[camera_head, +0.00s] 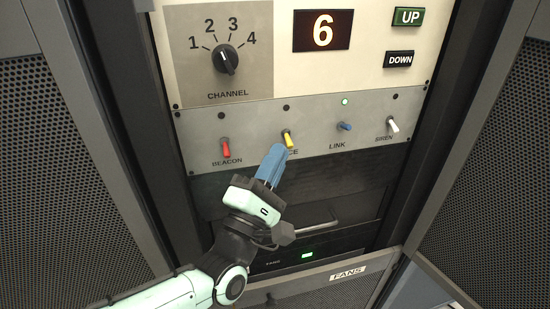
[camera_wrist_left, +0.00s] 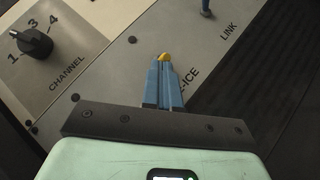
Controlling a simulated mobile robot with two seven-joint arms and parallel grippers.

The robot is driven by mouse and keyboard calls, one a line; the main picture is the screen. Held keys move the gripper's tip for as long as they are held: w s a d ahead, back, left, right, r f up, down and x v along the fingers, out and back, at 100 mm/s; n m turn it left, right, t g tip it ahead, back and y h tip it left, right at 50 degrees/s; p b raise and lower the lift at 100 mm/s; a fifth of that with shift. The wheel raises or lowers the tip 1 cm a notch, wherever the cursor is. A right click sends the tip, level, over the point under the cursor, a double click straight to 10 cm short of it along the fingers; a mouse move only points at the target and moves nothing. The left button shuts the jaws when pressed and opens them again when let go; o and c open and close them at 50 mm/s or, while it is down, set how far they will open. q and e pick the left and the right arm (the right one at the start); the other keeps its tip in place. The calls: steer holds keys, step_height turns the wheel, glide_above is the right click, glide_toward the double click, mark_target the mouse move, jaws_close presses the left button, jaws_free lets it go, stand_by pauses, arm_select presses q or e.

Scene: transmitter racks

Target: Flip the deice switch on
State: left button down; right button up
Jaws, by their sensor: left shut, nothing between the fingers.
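The deice switch (camera_head: 288,139) is a yellow toggle on the grey switch panel, above a label partly hidden by my gripper. Its yellow tip also shows in the left wrist view (camera_wrist_left: 164,57), right at my fingertips. My left gripper (camera_head: 278,149) has blue fingers, shut with nothing between them, pointing up at the panel. The fingertips (camera_wrist_left: 163,62) are at or just below the yellow toggle; I cannot tell whether they touch it. The indicator above this switch (camera_head: 286,107) is dark. My right gripper is not in view.
A red BEACON toggle (camera_head: 226,149) stands to the left; a blue LINK toggle (camera_head: 344,127) and a white SIREN toggle (camera_head: 392,125) stand to the right. The LINK lamp (camera_head: 345,101) glows green. A channel knob (camera_head: 226,60) is above. A handle (camera_head: 305,227) protrudes below.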

arm_select(q)
steer(key=r+n+g+y+p, duration=0.1)
steer(key=n+g+y+p, duration=0.1)
steer(key=n, duration=0.1)
steer(key=shift+s+d+r+y+p, duration=0.1)
steer(key=shift+s+r+y+p, duration=0.25)
steer(key=shift+r+y, duration=0.05)
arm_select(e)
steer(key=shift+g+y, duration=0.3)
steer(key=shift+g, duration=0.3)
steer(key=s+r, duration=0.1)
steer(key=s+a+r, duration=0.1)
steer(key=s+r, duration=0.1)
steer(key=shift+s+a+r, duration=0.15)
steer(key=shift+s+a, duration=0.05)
arm_select(q)
steer(key=shift+r+n+g, duration=0.15)
steer(key=shift+n+g, duration=0.15)
steer(key=shift+n, duration=0.4)
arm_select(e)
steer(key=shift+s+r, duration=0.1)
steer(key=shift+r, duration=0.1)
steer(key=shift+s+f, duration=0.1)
